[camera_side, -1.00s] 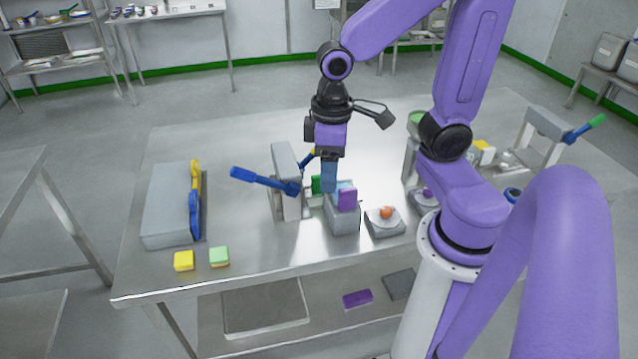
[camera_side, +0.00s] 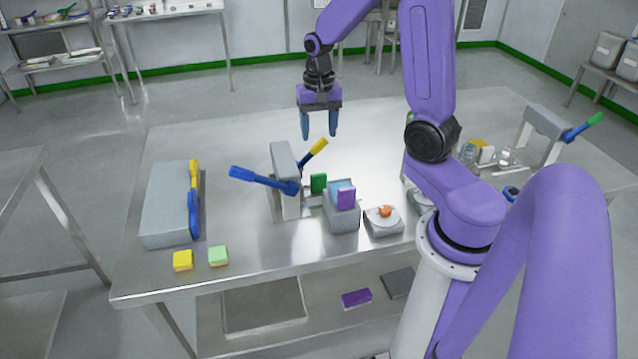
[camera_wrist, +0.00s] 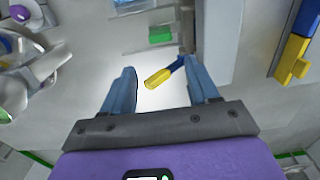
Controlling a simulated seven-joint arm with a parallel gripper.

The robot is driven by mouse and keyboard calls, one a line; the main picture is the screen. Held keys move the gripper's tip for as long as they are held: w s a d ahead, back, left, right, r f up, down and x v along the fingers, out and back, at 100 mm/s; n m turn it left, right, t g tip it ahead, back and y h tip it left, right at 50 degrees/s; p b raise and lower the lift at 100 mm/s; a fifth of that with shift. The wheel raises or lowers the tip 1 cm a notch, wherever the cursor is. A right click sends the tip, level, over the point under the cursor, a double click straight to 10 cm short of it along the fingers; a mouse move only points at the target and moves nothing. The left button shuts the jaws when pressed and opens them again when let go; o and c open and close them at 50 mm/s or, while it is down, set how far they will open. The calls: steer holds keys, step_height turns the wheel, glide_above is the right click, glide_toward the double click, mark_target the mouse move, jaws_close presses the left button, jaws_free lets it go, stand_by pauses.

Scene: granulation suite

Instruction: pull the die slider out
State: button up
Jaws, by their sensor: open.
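A grey press (camera_side: 285,165) stands mid-table with a long blue lever (camera_side: 258,179) reaching left and a yellow handle (camera_side: 314,152) sticking up at its back right. A green block (camera_side: 318,183) sits on a low metal piece at the press's right side; this looks like the die slider. It also shows in the wrist view (camera_wrist: 160,34). My gripper (camera_side: 319,134) is open and empty, above and behind the press. In the wrist view, the yellow handle (camera_wrist: 158,77) appears between my fingertips, which look apart from it.
Right of the green block stands a grey box (camera_side: 342,217) with a purple block (camera_side: 346,198) on it. A scale (camera_side: 384,222) holds an orange thing. A long grey box (camera_side: 168,205) and yellow and green sponges are at left. The table's back left is clear.

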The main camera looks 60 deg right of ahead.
mark_target(319, 175)
step_height(319, 175, down, 17)
steer(key=shift+f, duration=0.1)
stand_by(0.8)
jaws_close()
steer(key=s+d, duration=0.9)
